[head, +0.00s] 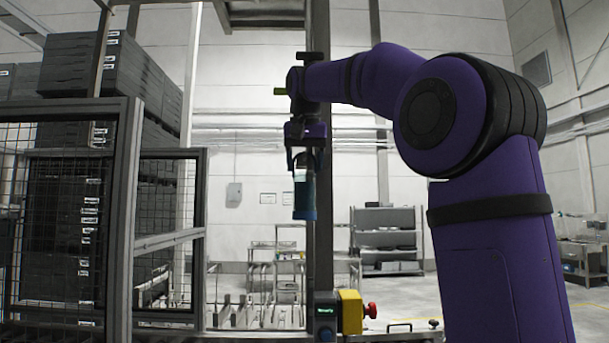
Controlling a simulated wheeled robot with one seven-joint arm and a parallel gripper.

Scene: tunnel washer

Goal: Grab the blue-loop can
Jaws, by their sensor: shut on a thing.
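A can (304,200) with a blue lower body and a paler upper part hangs upright in the head view, left of the purple arm. My gripper (304,166) points down and is shut on the can's upper part. The can is held up in the air, in front of a dark vertical post. A blue loop on the can cannot be made out at this size. The fingertips are small and partly dark against the post.
A fenced cage frame (127,220) with stacked dark crates (85,65) fills the left. A yellow box with a red button (351,312) stands low at the centre. A grey shelf rack (386,240) is behind. Open floor shows at the right.

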